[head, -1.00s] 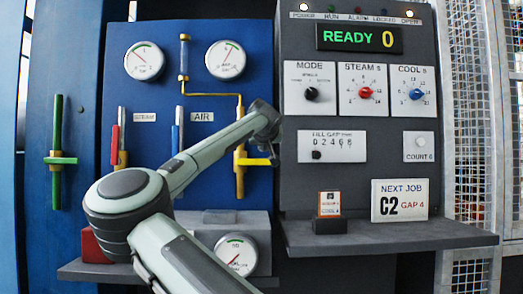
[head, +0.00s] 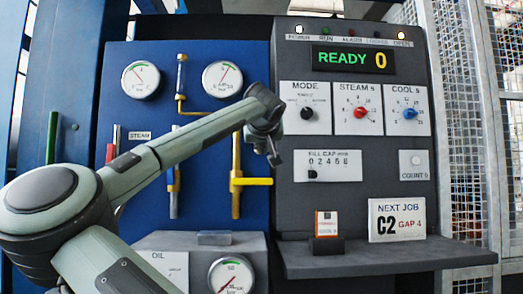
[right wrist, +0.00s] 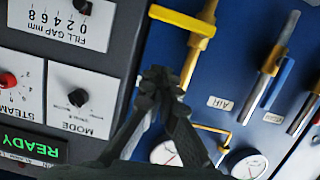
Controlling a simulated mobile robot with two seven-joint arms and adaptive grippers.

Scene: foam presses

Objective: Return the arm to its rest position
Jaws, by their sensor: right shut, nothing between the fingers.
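My right arm (head: 190,140) reaches across the head view from the lower left. Its gripper (head: 273,160) hangs in front of the seam between the blue panel and the grey control box. In the right wrist view the gripper (right wrist: 158,76) is shut, fingertips together, with nothing between them. It looks clear of the yellow valve handle (head: 258,181), which also shows in the right wrist view (right wrist: 182,20); the exact distance is hard to tell. My left gripper is not in view.
The control box has a READY display (head: 352,60) and knobs such as the MODE knob (head: 306,114). Below, a shelf (head: 390,256) juts out, with a NEXT JOB card (head: 397,220) on it. A mesh fence (head: 465,130) stands at right. Gauges (head: 141,79) are on the blue panel.

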